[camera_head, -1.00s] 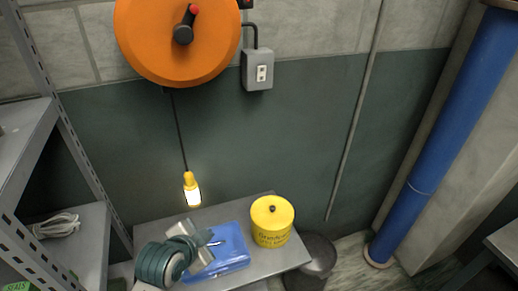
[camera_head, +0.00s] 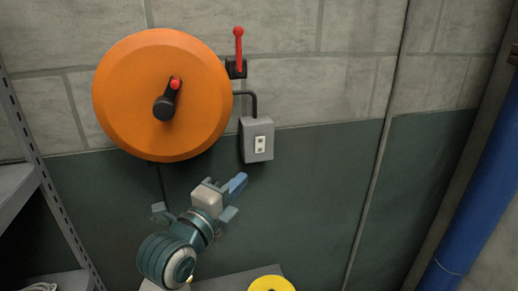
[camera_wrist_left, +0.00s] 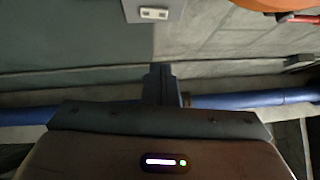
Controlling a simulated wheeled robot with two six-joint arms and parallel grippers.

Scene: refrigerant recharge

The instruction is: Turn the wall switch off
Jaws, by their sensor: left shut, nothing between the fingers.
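In the left wrist view the red lever (camera_wrist_left: 303,18) shows at the top right edge. My left gripper (camera_head: 238,184) is shut and empty, below the grey box and well below the lever, touching neither. Its closed fingers show in the left wrist view (camera_wrist_left: 160,82). My right gripper is in no view.
A large orange reel (camera_head: 130,100) with a black crank is left of the switch. A thin conduit (camera_head: 375,170) and a blue pipe (camera_head: 480,200) run down at right. Metal shelving (camera_head: 40,170) stands at left. A yellow can (camera_head: 270,284) shows at the bottom.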

